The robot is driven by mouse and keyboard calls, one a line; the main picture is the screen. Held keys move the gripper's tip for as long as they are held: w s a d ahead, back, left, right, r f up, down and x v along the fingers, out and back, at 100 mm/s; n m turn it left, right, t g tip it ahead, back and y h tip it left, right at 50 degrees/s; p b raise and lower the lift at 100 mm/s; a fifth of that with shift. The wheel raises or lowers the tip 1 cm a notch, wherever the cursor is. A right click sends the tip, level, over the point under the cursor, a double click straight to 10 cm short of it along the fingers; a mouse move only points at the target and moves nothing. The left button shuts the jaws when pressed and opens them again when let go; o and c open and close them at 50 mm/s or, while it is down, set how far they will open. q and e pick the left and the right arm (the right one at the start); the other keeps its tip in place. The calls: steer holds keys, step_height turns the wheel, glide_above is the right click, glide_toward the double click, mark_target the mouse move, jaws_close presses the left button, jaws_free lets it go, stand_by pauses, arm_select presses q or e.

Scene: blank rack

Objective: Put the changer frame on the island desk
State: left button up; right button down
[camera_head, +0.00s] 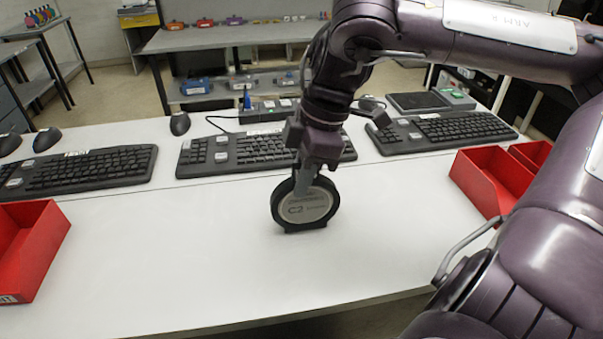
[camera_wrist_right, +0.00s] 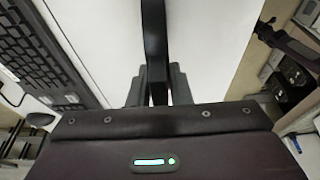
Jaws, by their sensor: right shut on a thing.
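The changer frame (camera_head: 305,208) is a round black ring with a grey face marked "C2" and a flat black foot. It stands upright at the middle of the white island desk (camera_head: 180,255). Its foot is at or very close to the desk top; I cannot tell if it touches. My right gripper (camera_head: 307,182) points down and is shut on the frame's upper part. In the right wrist view the frame (camera_wrist_right: 155,45) is a dark edge-on bar between the fingers, over the white desk top (camera_wrist_right: 205,45). My left gripper is not in view.
Black keyboards (camera_head: 245,152) line the desk's back, with mice (camera_head: 180,123) among them. Red bins stand at the left (camera_head: 28,250) and right (camera_head: 490,180). The front and left-middle desk top is clear. A grey bench (camera_head: 225,35) with small parts stands behind.

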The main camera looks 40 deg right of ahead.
steer(key=c, duration=1.3)
jaws_free()
steer(key=shift+f, duration=0.1)
steer(key=v, duration=1.2)
steer(key=shift+r, duration=0.2)
steer(key=shift+d, duration=0.1)
